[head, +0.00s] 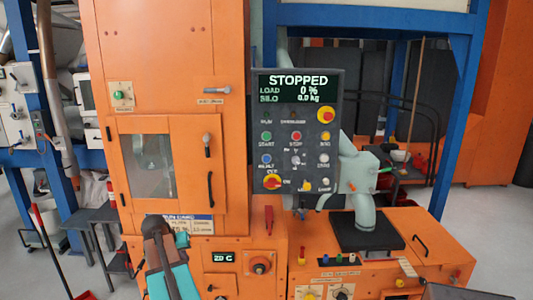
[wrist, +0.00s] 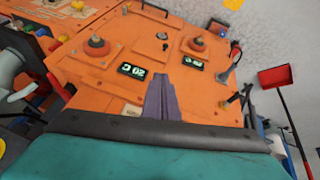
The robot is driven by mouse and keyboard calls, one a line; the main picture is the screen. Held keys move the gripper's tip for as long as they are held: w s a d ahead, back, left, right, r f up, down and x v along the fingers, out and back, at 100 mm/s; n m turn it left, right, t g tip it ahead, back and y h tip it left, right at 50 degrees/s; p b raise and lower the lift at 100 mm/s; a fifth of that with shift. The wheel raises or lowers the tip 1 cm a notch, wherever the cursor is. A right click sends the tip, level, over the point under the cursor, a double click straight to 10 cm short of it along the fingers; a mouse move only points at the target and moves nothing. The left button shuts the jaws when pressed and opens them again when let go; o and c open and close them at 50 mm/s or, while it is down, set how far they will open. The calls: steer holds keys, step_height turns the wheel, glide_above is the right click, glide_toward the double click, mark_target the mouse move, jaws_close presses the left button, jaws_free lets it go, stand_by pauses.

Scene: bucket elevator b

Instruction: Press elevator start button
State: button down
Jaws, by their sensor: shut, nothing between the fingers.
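The dark control panel (head: 297,125) stands upright at the centre of the head view, its screen reading STOPPED, load 0 %, silo 0.0 kg. The green start button (head: 266,136) is at its left, with a red stop button (head: 296,136) to the right. My gripper (wrist: 162,82) is shut and empty in the wrist view, over an orange machine face with small displays. My arm is low at the left in the head view, well away from the start button. The wrist view does not show the start button.
The orange cabinet (head: 222,125) with a windowed door stands left of the panel. A lower orange console (head: 390,260) has several knobs. A red dustpan (wrist: 275,77) is at the right.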

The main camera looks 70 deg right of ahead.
mark_target(264, 137)
steer(key=s+d+r+m+h, duration=0.1)
steer(key=s+d+r, duration=0.35)
steer(key=r, duration=0.25)
steer(key=s+d+r+m+h+p, duration=0.1)
steer(key=s+d+r+m, duration=0.15)
steer(key=d+r, duration=0.35)
steer(key=s+d+r+m+h, duration=0.1)
steer(key=s+d+r, duration=0.3)
steer(key=r, duration=0.4)
steer(key=s+d+r+m+g+h, duration=0.1)
steer(key=s+d+r, duration=0.2)
steer(key=s+r, duration=0.3)
steer(key=s+d+r+m+g+h+p, duration=0.1)
steer(key=s+d+r+m, duration=0.1)
steer(key=s+r, duration=0.5)
step_height(264, 137, up, 6)
steer(key=shift+d+f, duration=0.2)
steer(key=shift+d, duration=0.6)
steer(key=shift+w+d+b, duration=0.15)
steer(key=shift+w+d, duration=0.35)
steer(key=shift+d, duration=0.85)
steer(key=shift+w+d+b, duration=0.15)
steer(key=shift+w+d, duration=0.35)
steer(key=shift+d, duration=0.9)
steer(key=shift+w+d+b, duration=0.15)
steer(key=shift+w+d, duration=0.35)
steer(key=shift+d, duration=0.85)
